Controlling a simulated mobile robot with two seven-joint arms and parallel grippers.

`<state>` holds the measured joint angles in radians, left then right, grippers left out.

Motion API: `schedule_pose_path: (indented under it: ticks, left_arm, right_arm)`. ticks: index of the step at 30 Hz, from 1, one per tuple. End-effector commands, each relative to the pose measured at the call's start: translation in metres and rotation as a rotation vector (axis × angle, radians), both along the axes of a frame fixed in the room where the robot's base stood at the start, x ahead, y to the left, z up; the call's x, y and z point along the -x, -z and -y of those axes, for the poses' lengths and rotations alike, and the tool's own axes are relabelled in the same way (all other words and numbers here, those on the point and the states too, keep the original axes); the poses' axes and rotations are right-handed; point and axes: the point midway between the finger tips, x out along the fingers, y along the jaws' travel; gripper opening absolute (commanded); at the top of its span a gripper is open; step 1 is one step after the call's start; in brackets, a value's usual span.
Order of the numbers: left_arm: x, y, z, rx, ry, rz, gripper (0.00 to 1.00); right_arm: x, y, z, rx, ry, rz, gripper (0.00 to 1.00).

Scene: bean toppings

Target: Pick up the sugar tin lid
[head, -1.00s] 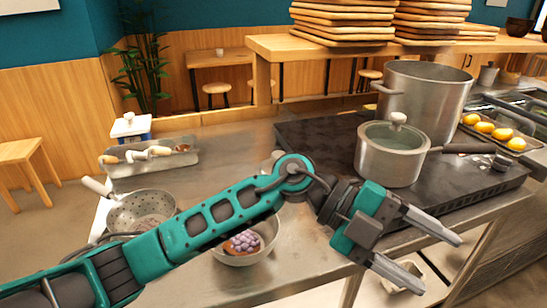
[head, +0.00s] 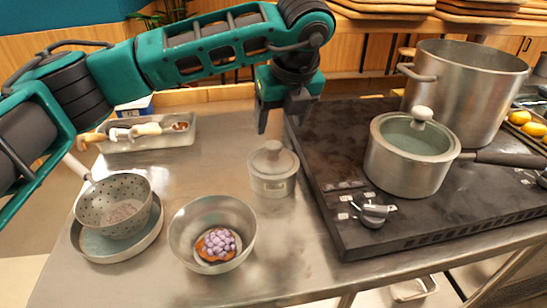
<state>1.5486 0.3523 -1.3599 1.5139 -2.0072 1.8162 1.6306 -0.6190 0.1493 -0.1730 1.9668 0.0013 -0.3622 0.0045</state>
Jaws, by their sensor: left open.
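A small grey metal tin (head: 271,184) stands on the steel counter, between the steel bowl and the black stove. Its round lid (head: 273,160) with a knob on top sits on it; I take this for the sugar tin. My left gripper (head: 281,125) is open and empty, pointing down, above and slightly behind the lid in the picture, with a gap between them. My left arm crosses the top of the view. My right gripper is not in view.
A steel bowl (head: 181,231) with purple and orange food is in front. A colander (head: 96,205) rests in a pan at left. A utensil tray (head: 176,137) is behind. A lidded pot (head: 403,178) and a tall pot (head: 470,95) stand on the stove (head: 345,225).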

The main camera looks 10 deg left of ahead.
Motion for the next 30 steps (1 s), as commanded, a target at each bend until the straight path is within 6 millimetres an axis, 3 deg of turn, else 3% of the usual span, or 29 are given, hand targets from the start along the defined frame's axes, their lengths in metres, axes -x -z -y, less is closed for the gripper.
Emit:
schedule_pose_path:
  ticks: [6,11,21,30]
  left_arm:
    - [-0.011,0.033,-0.007,0.001,0.001,-0.003,0.69]
    - [-0.015,0.043,-0.009,0.002,0.002,-0.002,0.69]
    - [-0.030,0.083,-0.021,0.001,0.003,-0.003,0.69]
    - [-0.032,0.087,-0.021,0.003,0.005,-0.002,0.68]
  right_arm:
    - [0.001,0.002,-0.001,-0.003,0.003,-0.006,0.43]
    - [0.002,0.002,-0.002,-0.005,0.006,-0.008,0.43]
    - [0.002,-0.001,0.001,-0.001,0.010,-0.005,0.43]
    - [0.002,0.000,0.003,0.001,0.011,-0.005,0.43]
